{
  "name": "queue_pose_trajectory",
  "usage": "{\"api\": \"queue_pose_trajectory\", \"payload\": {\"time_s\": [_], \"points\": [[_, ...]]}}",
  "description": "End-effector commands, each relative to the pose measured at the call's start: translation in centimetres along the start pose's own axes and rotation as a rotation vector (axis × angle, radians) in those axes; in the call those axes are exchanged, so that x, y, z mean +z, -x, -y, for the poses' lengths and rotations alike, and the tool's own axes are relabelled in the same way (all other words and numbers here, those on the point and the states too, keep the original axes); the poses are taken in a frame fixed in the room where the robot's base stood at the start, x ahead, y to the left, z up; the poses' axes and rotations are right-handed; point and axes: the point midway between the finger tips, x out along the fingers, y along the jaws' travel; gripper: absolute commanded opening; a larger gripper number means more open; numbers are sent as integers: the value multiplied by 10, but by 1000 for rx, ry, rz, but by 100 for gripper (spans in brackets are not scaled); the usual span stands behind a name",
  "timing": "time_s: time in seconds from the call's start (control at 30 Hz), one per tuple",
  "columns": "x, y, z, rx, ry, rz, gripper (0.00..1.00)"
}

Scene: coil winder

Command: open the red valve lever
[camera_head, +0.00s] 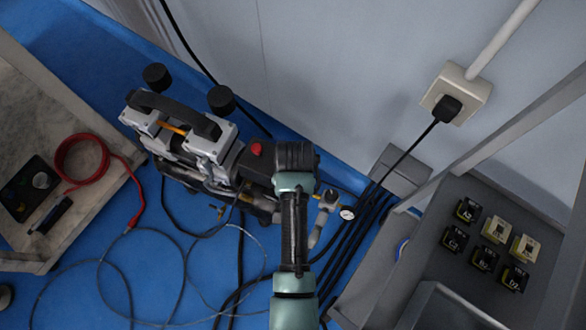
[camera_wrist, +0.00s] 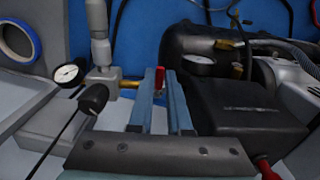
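A small upright red lever (camera_wrist: 160,77) shows in the wrist view, between the tips of my gripper (camera_wrist: 160,72). The two blue-grey fingers are apart, with blue floor visible in the gap. I cannot tell whether the lever lies between the tips or just beyond them, or whether either finger touches it. A brass fitting (camera_wrist: 130,84) is just left of the fingers, beside a grey regulator (camera_wrist: 101,52). In the head view my arm hides the gripper and the red lever.
The air compressor (camera_head: 208,140) has a red knob (camera_head: 256,149) on its black switch box. A pressure gauge (camera_head: 347,214) is right of my arm. Dark cables (camera_head: 350,240) run along the floor. A grey bench (camera_head: 480,215) stands right, a table with a red hose (camera_head: 82,160) left.

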Motion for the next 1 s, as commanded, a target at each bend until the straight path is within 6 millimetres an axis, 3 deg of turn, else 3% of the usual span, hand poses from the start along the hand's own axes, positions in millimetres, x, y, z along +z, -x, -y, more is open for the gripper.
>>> {"api": "queue_pose_trajectory", "payload": {"time_s": [0.57,1.0], "points": [[0,3,-2,0,52,1,0],[-4,6,-14,0,391,6,0]]}}
